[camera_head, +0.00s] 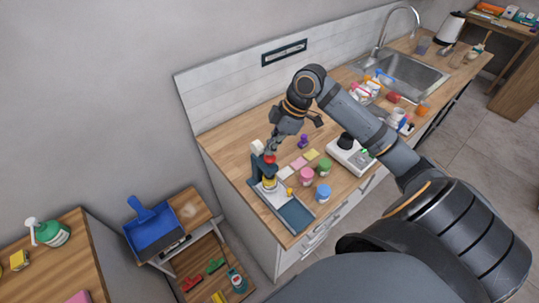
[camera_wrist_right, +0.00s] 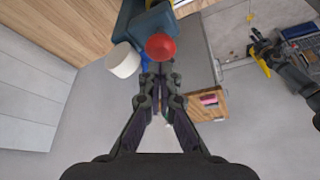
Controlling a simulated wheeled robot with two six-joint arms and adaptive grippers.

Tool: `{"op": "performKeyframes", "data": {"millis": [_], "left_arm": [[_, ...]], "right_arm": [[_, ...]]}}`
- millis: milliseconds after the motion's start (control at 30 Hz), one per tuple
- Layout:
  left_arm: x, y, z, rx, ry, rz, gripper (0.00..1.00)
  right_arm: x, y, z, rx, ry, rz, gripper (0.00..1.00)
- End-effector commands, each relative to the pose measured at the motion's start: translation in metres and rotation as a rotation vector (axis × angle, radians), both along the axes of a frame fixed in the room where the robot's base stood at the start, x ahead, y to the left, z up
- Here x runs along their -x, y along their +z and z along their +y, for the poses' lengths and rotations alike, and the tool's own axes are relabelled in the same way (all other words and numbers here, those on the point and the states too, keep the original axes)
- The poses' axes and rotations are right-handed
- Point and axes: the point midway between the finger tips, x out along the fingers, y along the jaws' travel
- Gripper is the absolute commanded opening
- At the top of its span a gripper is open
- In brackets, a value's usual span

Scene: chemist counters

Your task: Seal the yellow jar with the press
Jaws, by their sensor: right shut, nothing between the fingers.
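The press (camera_head: 257,166) stands at the near left end of the counter, with a dark teal body and a red knob (camera_head: 270,158). The yellow jar (camera_head: 269,183) is under the press head, partly hidden by it. My right gripper (camera_head: 270,148) is shut and empty, just above the knob. In the right wrist view the red knob (camera_wrist_right: 160,47) lies just beyond the shut fingertips (camera_wrist_right: 158,72); I cannot tell whether they touch it. My left gripper is not in the head view; a dark jointed form at the right of the wrist view may be it.
A tray (camera_head: 295,214) lies in front of the press. Pink (camera_head: 306,176), green (camera_head: 325,166) and blue (camera_head: 323,193) jars stand to its right, near a white scale (camera_head: 350,155). Coloured pads lie behind them.

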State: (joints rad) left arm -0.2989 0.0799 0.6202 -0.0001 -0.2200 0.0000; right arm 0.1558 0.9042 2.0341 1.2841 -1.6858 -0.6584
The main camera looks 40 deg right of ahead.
Motion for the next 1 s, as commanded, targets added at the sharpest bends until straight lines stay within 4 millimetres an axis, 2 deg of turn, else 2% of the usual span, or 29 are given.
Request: {"op": "performKeyframes", "data": {"millis": [567, 1000], "left_arm": [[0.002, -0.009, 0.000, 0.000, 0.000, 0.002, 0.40], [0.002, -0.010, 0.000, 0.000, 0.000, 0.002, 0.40]], "right_arm": [[0.000, -0.019, 0.000, 0.000, 0.000, 0.001, 0.00], [0.000, -0.021, 0.000, 0.000, -0.001, 0.002, 0.00]]}}
